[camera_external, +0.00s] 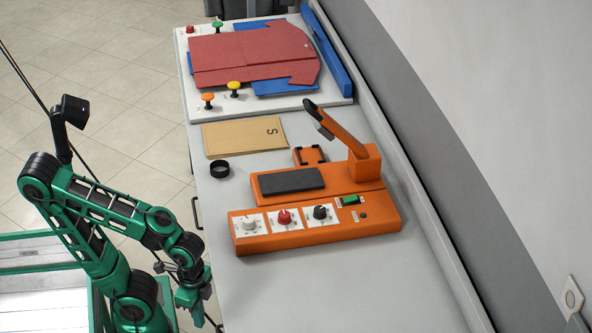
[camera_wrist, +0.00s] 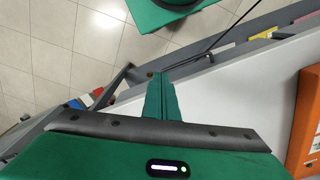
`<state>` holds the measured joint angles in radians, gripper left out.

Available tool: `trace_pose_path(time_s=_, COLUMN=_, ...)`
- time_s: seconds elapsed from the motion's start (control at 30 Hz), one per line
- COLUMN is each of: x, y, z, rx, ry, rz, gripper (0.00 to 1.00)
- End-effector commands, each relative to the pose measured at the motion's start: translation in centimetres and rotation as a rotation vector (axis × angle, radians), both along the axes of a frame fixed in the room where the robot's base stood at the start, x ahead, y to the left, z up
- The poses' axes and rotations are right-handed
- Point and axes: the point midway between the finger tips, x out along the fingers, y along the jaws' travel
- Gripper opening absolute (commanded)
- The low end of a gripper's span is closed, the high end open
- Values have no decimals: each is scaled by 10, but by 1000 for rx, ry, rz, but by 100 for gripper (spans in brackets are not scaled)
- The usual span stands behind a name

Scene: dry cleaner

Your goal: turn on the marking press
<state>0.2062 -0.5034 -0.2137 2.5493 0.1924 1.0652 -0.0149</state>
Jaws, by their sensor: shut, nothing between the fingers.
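The orange marking press (camera_external: 385,222) stands on the grey table, its arm (camera_external: 342,133) with a dark handle raised over a dark pad (camera_external: 290,181). Its front panel has a white knob (camera_external: 250,223), a red knob (camera_external: 285,217) and a black knob (camera_external: 320,212). A green rocker switch (camera_external: 350,200) and a small dark button (camera_external: 363,215) sit to their right. My green gripper (camera_external: 193,300) is shut and empty, left of the press by the table's near-left edge. In the wrist view its fingers (camera_wrist: 160,97) are together, and only part of the orange press (camera_wrist: 305,130) shows at right.
A tan envelope (camera_external: 243,137), a black ring (camera_external: 220,168) and a small orange frame (camera_external: 309,156) lie behind the press. Farther back is a white board (camera_external: 342,95) with red and blue sheets and colored knobs. The table's front part (camera_external: 330,290) is clear. A wall runs along the right.

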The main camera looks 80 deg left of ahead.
Motion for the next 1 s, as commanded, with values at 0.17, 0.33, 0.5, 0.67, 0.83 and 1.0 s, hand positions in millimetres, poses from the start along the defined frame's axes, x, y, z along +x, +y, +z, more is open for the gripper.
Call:
trace_pose_path(time_s=0.17, x=53, y=-5, z=24, rx=-29, ry=-14, rz=42, gripper=0)
trace_pose_path(time_s=0.33, x=128, y=2, z=53, rx=-65, ry=-45, rz=99, gripper=0)
trace_pose_path(time_s=0.5, x=205, y=25, z=78, rx=-96, ry=-82, rz=158, gripper=0)
trace_pose_path(time_s=0.67, x=274, y=62, z=96, rx=-118, ry=-120, rz=218, gripper=0)
trace_pose_path(time_s=0.83, x=342, y=117, z=110, rx=-134, ry=-165, rz=282, gripper=0)
trace_pose_path(time_s=1.0, x=401, y=185, z=119, rx=-140, ry=-213, rz=350, gripper=0)
